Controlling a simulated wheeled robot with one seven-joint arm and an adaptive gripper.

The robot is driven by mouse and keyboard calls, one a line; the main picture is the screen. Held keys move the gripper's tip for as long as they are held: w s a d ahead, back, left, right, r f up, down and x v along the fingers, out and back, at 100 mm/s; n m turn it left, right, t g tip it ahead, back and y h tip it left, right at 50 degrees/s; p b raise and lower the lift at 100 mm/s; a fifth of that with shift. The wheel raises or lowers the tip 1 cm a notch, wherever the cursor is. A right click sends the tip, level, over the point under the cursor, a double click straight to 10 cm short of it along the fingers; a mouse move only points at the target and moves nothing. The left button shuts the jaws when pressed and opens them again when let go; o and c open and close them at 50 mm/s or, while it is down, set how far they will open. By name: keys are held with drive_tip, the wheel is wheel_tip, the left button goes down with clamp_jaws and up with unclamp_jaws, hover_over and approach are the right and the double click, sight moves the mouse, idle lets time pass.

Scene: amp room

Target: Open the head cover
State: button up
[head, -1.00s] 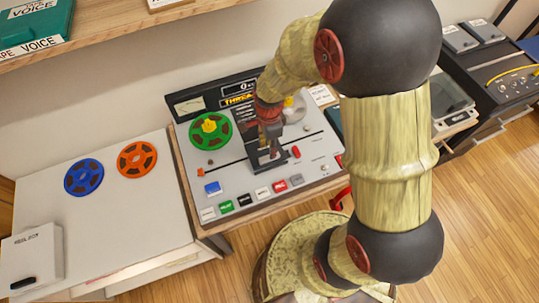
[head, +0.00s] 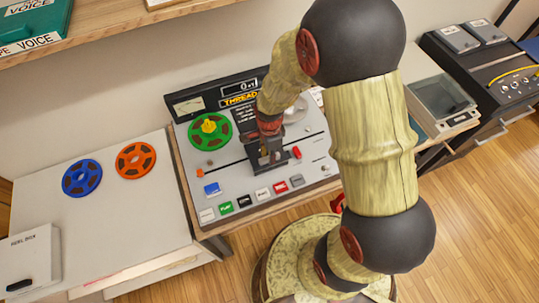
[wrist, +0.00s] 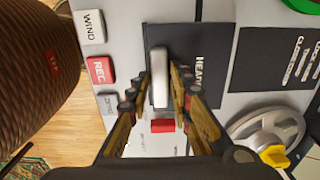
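The head cover (wrist: 205,65) is a dark plate with white "HEAD" lettering, near the middle of the tape deck (head: 300,174). A pale metal handle (wrist: 160,78) stands up at its edge in the wrist view. My gripper (wrist: 159,82) is over the cover with one finger on each side of the handle. The fingers look slightly apart from it, though contact at the tips is hard to judge. In the head view my gripper (head: 268,156) hides much of the cover. The cover appears to lie down on the deck.
A row of push buttons, including a red REC button (wrist: 101,70), runs along the deck's front. A green reel (head: 210,131) sits at its left and a silver hub (wrist: 268,133) at its right. Blue (head: 82,178) and orange (head: 136,161) reels lie on the left table.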

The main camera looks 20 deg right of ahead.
clamp_jaws()
idle(0.5)
drive_tip(key=w, duration=1.1)
drive_tip(key=shift+p, duration=0.35)
drive_tip(key=shift+o, duration=1.3)
unclamp_jaws()
drive_tip(key=shift+o, duration=0.6)
drive_tip(key=shift+r, duration=0.15)
